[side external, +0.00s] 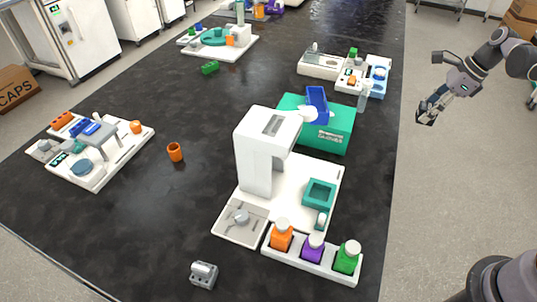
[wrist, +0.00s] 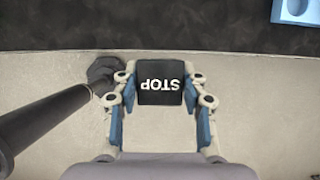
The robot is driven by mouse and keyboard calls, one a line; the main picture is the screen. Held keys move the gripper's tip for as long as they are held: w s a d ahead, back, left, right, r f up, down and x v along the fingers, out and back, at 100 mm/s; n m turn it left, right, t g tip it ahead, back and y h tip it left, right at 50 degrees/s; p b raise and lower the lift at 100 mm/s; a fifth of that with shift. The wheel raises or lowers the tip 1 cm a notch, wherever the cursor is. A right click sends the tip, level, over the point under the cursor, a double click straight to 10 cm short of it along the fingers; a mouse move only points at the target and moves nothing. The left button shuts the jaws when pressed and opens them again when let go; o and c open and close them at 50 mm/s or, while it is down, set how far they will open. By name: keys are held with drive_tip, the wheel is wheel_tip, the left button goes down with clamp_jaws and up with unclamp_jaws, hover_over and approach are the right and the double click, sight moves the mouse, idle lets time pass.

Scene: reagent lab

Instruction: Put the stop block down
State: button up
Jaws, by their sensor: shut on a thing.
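The stop block (wrist: 160,83) is dark with white "STOP" lettering, upside down in the wrist view. My gripper (wrist: 161,100) is shut on it, with a finger on each side. In the side external view my gripper (side external: 426,115) is at the right, beyond the right edge of the dark bench and over the floor side. The block is small and hard to make out there.
The dark bench (side external: 140,215) has free room at its left and centre. A white dispensing station (side external: 262,150) with orange, purple and green bottles stands near the front. A green box (side external: 335,130) with a blue tray (side external: 317,103) stands behind it. A clear bottle (side external: 363,98) is near the right edge.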

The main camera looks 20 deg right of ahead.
drive_tip(key=w+a+f, duration=0.2)
drive_tip(key=a, duration=0.1)
drive_tip(key=w+a+f, duration=0.5)
drive_tip(key=shift+a, duration=0.35)
drive_tip(key=shift+f, duration=1.9)
drive_tip(key=shift+f, duration=0.15)
drive_tip(key=o, duration=1.4)
drive_tip(key=shift+c, duration=0.2)
drive_tip(key=v, duration=1.2)
drive_tip(key=s+a+r+n+t+h, duration=0.1)
drive_tip(key=s+a+n, duration=0.4)
drive_tip(key=n, duration=0.8)
drive_tip(key=s+a+r+n+t+h, duration=0.2)
drive_tip(key=s+a+n, duration=0.3)
drive_tip(key=s+n, duration=0.6)
drive_tip(key=r+n+t, duration=0.1)
drive_tip(key=n, duration=0.2)
drive_tip(key=shift+a, duration=0.35)
